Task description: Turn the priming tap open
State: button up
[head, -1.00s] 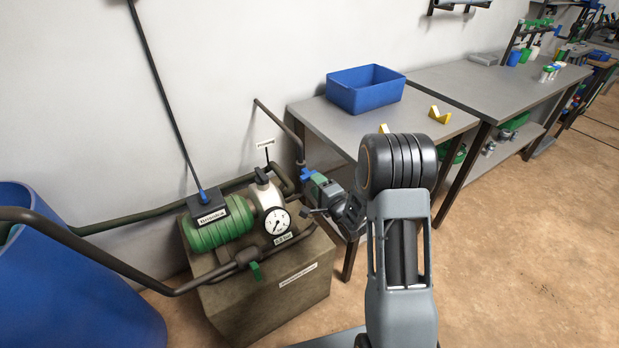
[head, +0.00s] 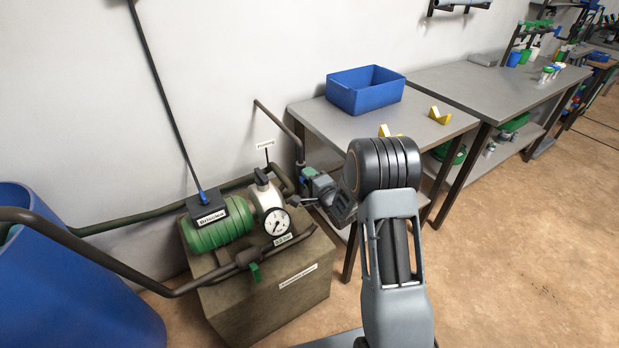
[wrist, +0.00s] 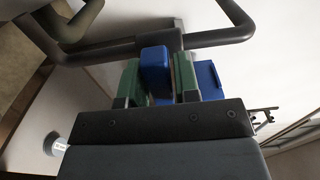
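The priming tap's blue handle (head: 308,172) is on the dark pipe to the right of the pump, in the head view. In the wrist view, the handle (wrist: 155,72) stands between the green finger pads of my gripper (wrist: 158,82). The pads lie close to it on both sides; I cannot tell whether both press on it. In the head view, my gripper (head: 312,181) is at the tap and hides most of it. A small label (head: 265,144), seemingly reading "Priming", stands behind the pump.
The green pump (head: 220,232) with a pressure gauge (head: 277,222) sits on a block (head: 300,282) to the left. A bench (head: 350,124) with a blue bin (head: 365,92) and yellow brackets (head: 440,115) stands behind my arm. A blue barrel (head: 80,290) is far left.

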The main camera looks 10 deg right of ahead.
grip_shut()
jog(key=shift+f+b, duration=0.1)
jog(key=shift+b, duration=0.2)
jog(key=shift+f+n+b, duration=0.1)
jog(key=shift+n+b, duration=0.8)
jog(key=shift+n, duration=0.3)
jog(key=n+b, duration=0.4)
jog(key=n, duration=0.1)
jog(key=n+b, duration=0.5)
jog(key=n, duration=0.1)
jog(key=shift+n+b, duration=0.35)
jog(key=shift+n, duration=0.05)
jog(key=shift+n+b, duration=1.7)
jog(key=shift+n, duration=0.4)
jog(key=shift+c, duration=2.4)
grip_release()
jog(key=shift+r, duration=0.2)
jog(key=o, duration=0.9)
